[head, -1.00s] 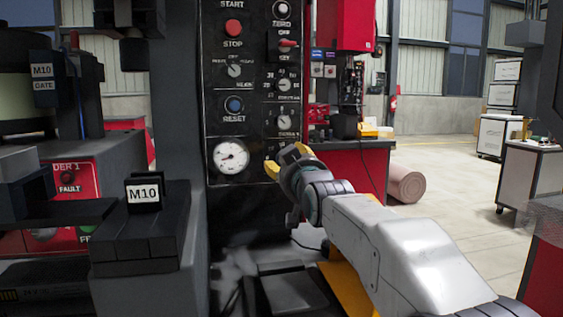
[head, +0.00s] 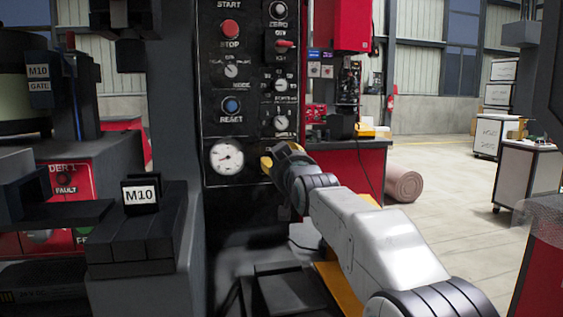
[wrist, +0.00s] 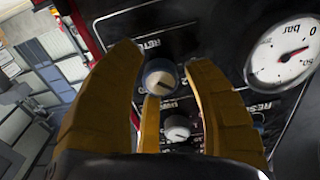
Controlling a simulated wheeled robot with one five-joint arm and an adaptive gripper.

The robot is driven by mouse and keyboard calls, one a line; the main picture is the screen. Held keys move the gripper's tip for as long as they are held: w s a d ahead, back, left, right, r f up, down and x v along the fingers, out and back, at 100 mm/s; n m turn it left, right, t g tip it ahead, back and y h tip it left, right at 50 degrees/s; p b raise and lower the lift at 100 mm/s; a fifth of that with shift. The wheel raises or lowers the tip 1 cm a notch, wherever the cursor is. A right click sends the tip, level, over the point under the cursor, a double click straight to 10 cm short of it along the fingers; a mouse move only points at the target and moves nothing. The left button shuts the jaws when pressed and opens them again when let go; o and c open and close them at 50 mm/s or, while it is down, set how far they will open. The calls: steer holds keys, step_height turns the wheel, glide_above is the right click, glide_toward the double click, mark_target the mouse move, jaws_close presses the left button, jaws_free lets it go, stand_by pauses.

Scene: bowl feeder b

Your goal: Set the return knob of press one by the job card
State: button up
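The return knob (wrist: 160,79) is a round, pale knob with a dark pointer line. It shows in the wrist view under a label that seems to begin "RETU", seen upside down. My gripper (wrist: 163,60) is open, its yellow fingers on either side of the knob with gaps between. In the head view my gripper (head: 267,157) is at the lower right of press one's black panel (head: 232,190) and hides this knob. A black holder on the left carries a white card (head: 141,195) reading M10. I cannot make out the knob's scale.
A pressure gauge (head: 227,157) is left of my gripper. Another knob (head: 282,123) is just above it and also shows in the wrist view (wrist: 178,128). A blue reset button (head: 232,105) is at upper left. A red cabinet (head: 350,165) stands behind on the right.

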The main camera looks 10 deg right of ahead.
jaws_close()
steer(key=shift+n, duration=4.4)
steer(key=shift+f, duration=0.1)
steer(key=shift+o, duration=1.5)
jaws_free()
